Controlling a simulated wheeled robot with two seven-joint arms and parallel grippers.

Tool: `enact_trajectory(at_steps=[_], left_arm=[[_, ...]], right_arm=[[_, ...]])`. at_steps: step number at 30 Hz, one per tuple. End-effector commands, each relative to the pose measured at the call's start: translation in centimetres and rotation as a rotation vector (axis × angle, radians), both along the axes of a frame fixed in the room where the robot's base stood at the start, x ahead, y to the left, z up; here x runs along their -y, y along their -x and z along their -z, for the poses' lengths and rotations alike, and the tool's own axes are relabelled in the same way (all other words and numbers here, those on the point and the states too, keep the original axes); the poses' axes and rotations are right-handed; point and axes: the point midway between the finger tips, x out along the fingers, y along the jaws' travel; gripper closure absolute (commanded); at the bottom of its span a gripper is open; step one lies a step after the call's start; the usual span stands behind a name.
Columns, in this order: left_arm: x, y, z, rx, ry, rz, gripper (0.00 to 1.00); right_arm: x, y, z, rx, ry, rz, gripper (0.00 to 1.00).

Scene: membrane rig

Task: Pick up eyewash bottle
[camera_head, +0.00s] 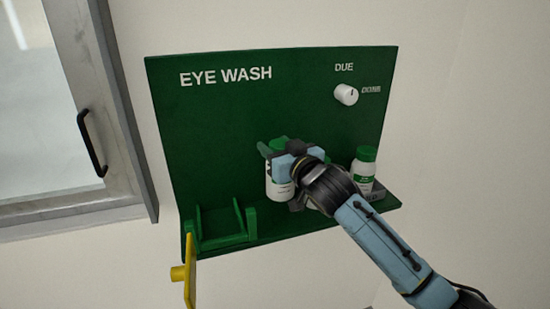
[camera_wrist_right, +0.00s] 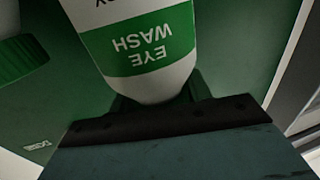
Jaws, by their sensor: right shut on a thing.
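The eyewash bottle (camera_head: 278,188) is white with a green cap and shows beside my right gripper in the head view, in front of the green board. My right gripper (camera_head: 290,165) is shut on it; the fingers and wrist hide part of the bottle. In the right wrist view the bottle (camera_wrist_right: 150,45) fills the top middle, with an upside-down green "EYE WASH" label, close against the dark gripper edge. I cannot tell whether its base touches the shelf. My left gripper is not in view.
A second white bottle with a green cap (camera_head: 364,168) stands on the shelf to the right. An empty green holder (camera_head: 222,226) and a yellow flap (camera_head: 190,272) are at the left. A white knob (camera_head: 346,94) is at upper right. A framed window or door (camera_head: 62,195) is at far left.

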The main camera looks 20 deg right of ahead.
Motion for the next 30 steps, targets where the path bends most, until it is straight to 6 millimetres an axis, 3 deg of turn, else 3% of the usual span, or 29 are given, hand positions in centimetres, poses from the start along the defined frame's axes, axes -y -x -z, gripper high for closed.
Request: enact_trajectory(at_steps=[12,18,24,30], left_arm=[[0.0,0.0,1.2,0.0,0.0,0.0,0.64],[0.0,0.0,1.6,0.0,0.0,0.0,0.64],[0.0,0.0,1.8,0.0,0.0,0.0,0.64],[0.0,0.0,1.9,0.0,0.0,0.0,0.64]], right_arm=[[0.4,10.9,0.3,0.001,0.0,-0.002,1.0],[0.5,15.1,0.2,0.0,-0.001,-0.001,1.0],[0.6,17.4,0.1,0.002,0.001,0.0,1.0],[0.7,18.1,0.1,0.001,0.001,0.001,1.0]])
